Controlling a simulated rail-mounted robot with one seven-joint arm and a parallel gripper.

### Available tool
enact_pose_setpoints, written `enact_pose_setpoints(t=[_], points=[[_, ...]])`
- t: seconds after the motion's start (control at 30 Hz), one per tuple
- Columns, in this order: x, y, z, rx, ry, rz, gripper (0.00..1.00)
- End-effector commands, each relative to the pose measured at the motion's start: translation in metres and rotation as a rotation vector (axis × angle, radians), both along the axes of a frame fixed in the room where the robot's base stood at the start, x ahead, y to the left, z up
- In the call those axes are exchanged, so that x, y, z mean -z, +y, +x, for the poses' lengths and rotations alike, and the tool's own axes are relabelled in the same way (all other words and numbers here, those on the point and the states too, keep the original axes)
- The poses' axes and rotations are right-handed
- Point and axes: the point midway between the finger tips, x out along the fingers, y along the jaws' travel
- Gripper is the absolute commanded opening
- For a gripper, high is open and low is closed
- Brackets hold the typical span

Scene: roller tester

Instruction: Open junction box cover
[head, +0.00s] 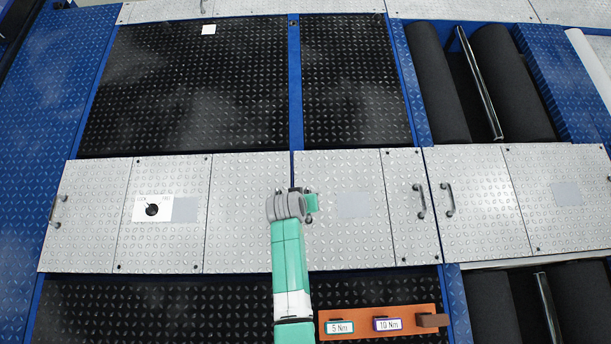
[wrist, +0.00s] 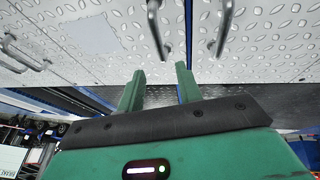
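A row of silver tread-plate covers (head: 240,240) crosses the middle of the head view, all lying flat and closed. I cannot tell which one is the junction box cover. Dark metal handles sit on the covers at the right, a left one (head: 419,201) and a right one (head: 448,200). My gripper is over the middle of the row; my wrist hides most of it in the head view. In the wrist view my gripper (wrist: 160,75) has two green fingers apart with nothing between them. Two handles, one (wrist: 157,30) and another (wrist: 222,28), show beyond the fingertips, apart from them.
An orange holder (head: 380,321) with tools labelled 5 Nm and 10 Nm lies at the front, right of my arm. Dark rollers (head: 437,80) are at the right. A white label with a black knob (head: 152,209) is on a left cover. Black plates (head: 190,85) lie behind.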

Motion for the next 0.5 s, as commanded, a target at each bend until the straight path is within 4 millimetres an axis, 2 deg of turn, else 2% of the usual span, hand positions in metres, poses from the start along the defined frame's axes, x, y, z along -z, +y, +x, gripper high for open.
enact_pose_setpoints(t=[0.1,0.3,0.5], points=[[0.005,-0.001,0.002,0.000,0.001,0.000,0.35],[0.043,-0.007,0.017,0.001,-0.001,0.000,0.35],[0.067,-0.011,0.028,0.001,-0.001,0.000,0.35]])
